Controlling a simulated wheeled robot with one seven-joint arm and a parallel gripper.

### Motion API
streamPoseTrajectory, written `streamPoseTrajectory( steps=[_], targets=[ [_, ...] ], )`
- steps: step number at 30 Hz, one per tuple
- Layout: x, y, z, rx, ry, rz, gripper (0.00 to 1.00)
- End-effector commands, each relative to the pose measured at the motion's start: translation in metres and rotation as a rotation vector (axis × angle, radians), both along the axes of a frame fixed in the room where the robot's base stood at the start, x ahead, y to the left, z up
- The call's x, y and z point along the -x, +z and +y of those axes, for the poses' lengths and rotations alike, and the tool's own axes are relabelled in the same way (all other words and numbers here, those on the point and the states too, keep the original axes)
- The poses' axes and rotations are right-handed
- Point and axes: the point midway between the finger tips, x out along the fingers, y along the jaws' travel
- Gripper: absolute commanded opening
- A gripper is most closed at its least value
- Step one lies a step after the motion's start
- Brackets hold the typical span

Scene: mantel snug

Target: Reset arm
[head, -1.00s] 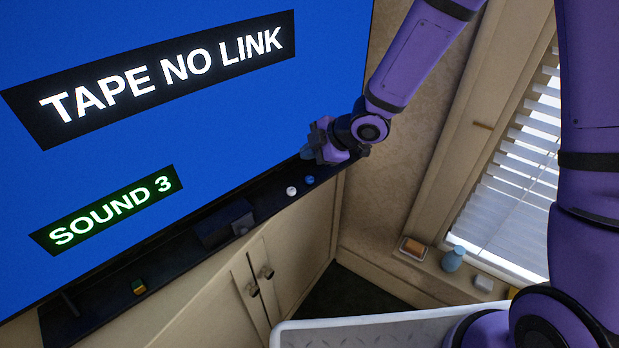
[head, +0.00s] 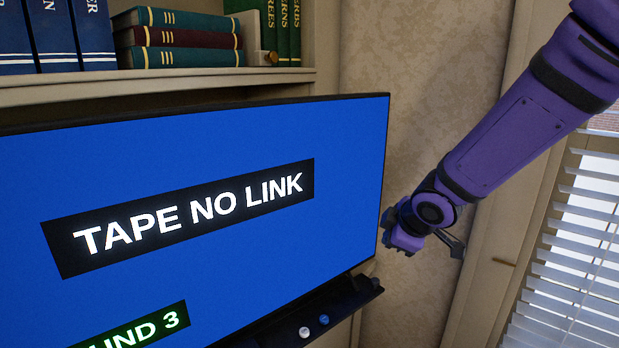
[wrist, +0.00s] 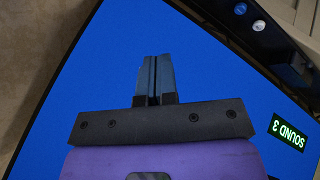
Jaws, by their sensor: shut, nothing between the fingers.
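My purple arm reaches in from the upper right in the head view. My gripper (head: 392,228) is beside the right edge of the television screen, and its fingers are hard to make out there. In the wrist view my gripper (wrist: 155,62) shows two dark fingers pressed together, shut and empty, in front of the blue screen. The television (head: 250,145) reads "TAPE NO LINK", with a green "SOUND 3" label partly cut off at the bottom. I cannot tell whether the gripper touches the screen.
A white knob (head: 304,332) and a blue knob (head: 324,320) are on the dark ledge below the screen. Books (head: 180,38) stand and lie on the shelf above. A window with white blinds (head: 575,240) is at the right. Bare wall lies between.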

Motion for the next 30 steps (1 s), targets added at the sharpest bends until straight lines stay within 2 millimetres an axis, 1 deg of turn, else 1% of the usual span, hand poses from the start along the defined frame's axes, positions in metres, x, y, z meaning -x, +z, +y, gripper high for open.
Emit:
streamPoseTrajectory(
  steps=[1,6,8,11,15,17,21,24,27,30],
  targets=[
    [0.006,0.016,-0.012,0.000,-0.063,-0.005,0.00],
    [0.035,0.056,-0.051,-0.021,-0.289,0.012,0.00],
    [0.048,0.069,-0.064,-0.037,-0.367,0.019,0.00],
    [0.071,0.088,-0.083,-0.072,-0.494,0.035,0.00],
    [0.108,0.110,-0.104,-0.137,-0.661,0.064,0.00],
    [0.126,0.118,-0.111,-0.171,-0.729,0.080,0.00],
    [0.168,0.134,-0.124,-0.262,-0.875,0.122,0.00],
    [0.198,0.141,-0.129,-0.331,-0.965,0.162,0.00],
    [0.224,0.146,-0.131,-0.397,-1.035,0.199,0.00],
    [0.244,0.149,-0.132,-0.448,-1.084,0.233,0.00]
  ],
)
